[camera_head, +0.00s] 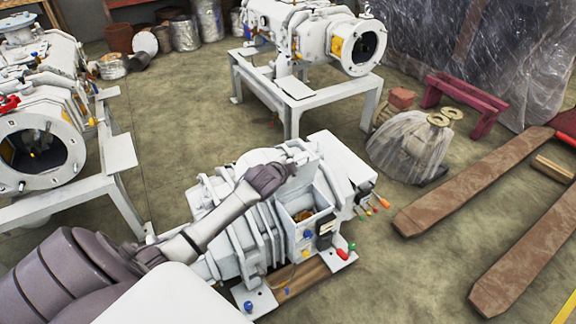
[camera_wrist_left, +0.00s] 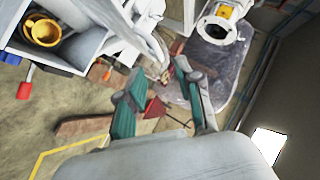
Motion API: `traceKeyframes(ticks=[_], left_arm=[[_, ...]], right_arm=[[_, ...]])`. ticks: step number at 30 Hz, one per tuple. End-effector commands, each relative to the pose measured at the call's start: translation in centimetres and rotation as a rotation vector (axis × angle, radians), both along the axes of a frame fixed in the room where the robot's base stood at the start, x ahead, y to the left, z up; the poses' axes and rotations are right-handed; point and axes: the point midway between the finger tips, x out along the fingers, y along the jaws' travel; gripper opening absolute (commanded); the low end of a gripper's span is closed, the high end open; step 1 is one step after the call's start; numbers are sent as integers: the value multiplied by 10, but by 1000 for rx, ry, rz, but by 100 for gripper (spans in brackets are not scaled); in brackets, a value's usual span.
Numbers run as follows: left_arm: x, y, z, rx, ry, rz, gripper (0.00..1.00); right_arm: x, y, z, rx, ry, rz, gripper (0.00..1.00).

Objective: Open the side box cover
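The white screw vacuum (camera_head: 250,222) stands in the middle of the head view. Its side box (camera_head: 299,231) faces right, and its top is uncovered with a brownish inside showing. A flat white panel, which looks like the box cover (camera_head: 312,180), stands upright at the box's far side. My left gripper (camera_head: 287,170) is above the machine, close beside this panel; I cannot tell whether they touch. In the left wrist view the teal fingers of the left gripper (camera_wrist_left: 162,78) are spread with nothing held between them. The open box with a yellow ring (camera_wrist_left: 45,31) shows at upper left. My right gripper is not in view.
Other white pumps on frames stand at left (camera_head: 45,135) and at the back (camera_head: 310,40). Coloured connectors (camera_head: 370,203) stick out on the right side. A wrapped bundle (camera_head: 412,145) and rusty forks (camera_head: 470,187) lie at right. The floor between is clear.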

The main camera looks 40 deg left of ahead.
Motion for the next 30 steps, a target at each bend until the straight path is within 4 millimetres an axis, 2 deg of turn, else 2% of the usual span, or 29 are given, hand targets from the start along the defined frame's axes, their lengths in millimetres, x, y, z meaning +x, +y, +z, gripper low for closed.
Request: traceKeyframes(ticks=[3, 8, 25, 28, 30], left_arm=[[-13, -3, 7, 1, -1, 0, 35], [-21, -5, 12, 1, -1, 0, 35], [-22, -5, 12, 0, -1, 1, 35], [-26, -6, -2, -17, 19, 9, 35], [-34, -7, -27, -46, 54, 24, 35]], right_arm=[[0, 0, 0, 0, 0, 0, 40], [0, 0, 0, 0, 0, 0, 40], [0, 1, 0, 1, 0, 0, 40], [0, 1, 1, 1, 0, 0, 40], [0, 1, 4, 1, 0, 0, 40]])
